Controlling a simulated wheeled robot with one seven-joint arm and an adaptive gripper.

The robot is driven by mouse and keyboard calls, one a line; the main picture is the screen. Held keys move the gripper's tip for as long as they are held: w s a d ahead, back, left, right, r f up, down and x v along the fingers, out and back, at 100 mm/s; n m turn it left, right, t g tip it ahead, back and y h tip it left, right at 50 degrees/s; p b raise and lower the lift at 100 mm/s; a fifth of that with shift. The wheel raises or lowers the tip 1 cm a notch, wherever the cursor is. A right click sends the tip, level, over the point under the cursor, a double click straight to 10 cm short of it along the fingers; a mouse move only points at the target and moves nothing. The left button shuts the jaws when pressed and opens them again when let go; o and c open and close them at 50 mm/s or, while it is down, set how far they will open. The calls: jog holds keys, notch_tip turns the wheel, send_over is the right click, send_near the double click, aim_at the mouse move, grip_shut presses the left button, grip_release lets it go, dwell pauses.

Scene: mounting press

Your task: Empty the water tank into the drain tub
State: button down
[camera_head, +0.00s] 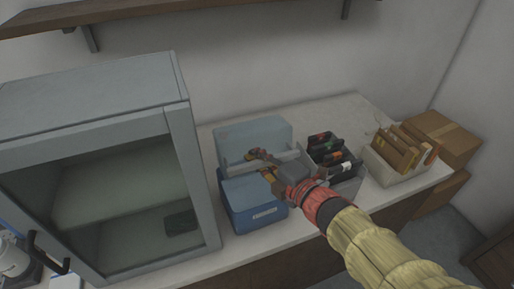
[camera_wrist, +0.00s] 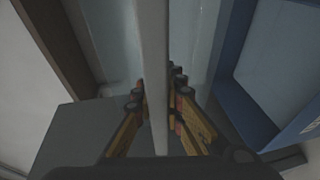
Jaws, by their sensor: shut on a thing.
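The pale blue-grey water tank (camera_head: 252,134) is behind and above the front of the blue drain tub (camera_head: 258,205), which has a small white label. My gripper (camera_head: 263,161) is shut on a pale bar (camera_head: 236,165) along the near edge of the tank. In the wrist view the bar (camera_wrist: 153,60) runs between the two fingers of my gripper (camera_wrist: 160,110). The blue tub (camera_wrist: 240,100) shows on the right there, apart from the fingers. I cannot tell whether the tank touches the tub or is tilted. Water inside the tank cannot be made out.
A grey glass-front cabinet (camera_head: 182,150) stands close on the left. A grey bin of dark packets (camera_head: 330,160) and a pale bin of brown folders (camera_head: 385,172) stand to the right. A cardboard box (camera_head: 443,135) is at the far right. A shelf (camera_head: 200,14) hangs above.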

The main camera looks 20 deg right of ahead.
aim_at(254, 130)
jog(key=p, duration=0.1)
jog(key=r+g+p, duration=0.1)
jog(key=p, duration=0.1)
jog(key=shift+w+r+p, duration=0.2)
jog(key=shift+w+p, duration=0.1)
jog(key=g+p, duration=0.1)
jog(key=p, duration=0.5)
jog(key=w+r+g+p, duration=0.1)
jog(key=g+p, duration=0.1)
jog(key=p, duration=0.4)
jog(key=w+r+m+g+p, duration=0.1)
jog(key=p, duration=0.5)
jog(key=shift+w+g+h, duration=0.25)
jog(key=shift+g+h, duration=0.15)
jog(key=g+p, duration=0.1)
jog(key=p, duration=0.4)
jog(key=w+g+p, duration=0.1)
jog(key=p, duration=0.4)
jog(key=shift+m+g, duration=0.3)
jog(key=g+p, duration=0.1)
jog(key=p, duration=0.6)
jog(key=shift+w+g, duration=0.25)
jog(key=shift+g, duration=0.15)
jog(key=p, duration=0.4)
jog(key=g+p, duration=0.1)
jog(key=p, duration=0.2)
jog(key=shift+w+f+p, duration=0.15)
jog(key=shift+f+p, duration=0.1)
jog(key=shift+p, duration=0.15)
